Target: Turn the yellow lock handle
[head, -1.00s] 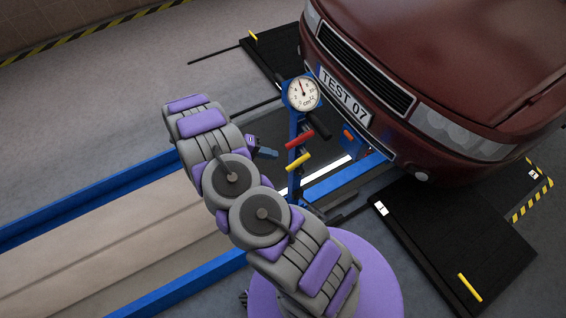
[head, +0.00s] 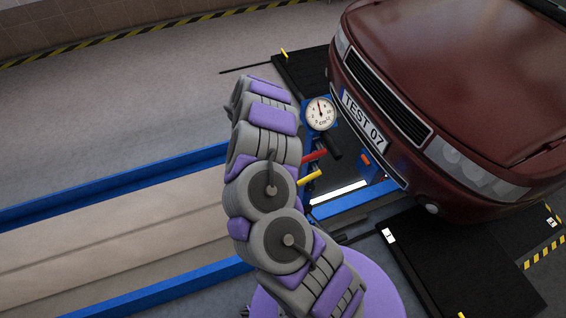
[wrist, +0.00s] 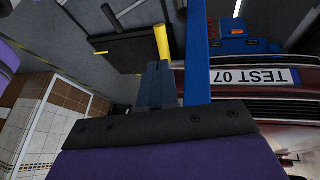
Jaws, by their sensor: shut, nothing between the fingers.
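The yellow handle (head: 309,177) sticks out from the blue jack in the head view, below a red handle. In the wrist view a yellow bar (wrist: 162,42), which looks like this handle, stands just beyond the tips of my gripper (wrist: 158,66). The dark blue fingers are shut and empty. I cannot tell whether they touch the bar. In the head view my gripper is hidden behind my arm. The jack's blue post (wrist: 196,50) runs close beside the fingers on the right.
The jack carries a round gauge (head: 320,113), a red handle (head: 314,155) and a black handle (head: 331,145). A dark red car (head: 460,80) stands close behind it. Blue rails (head: 120,178) run to the left. Black plates (head: 465,265) lie on the floor.

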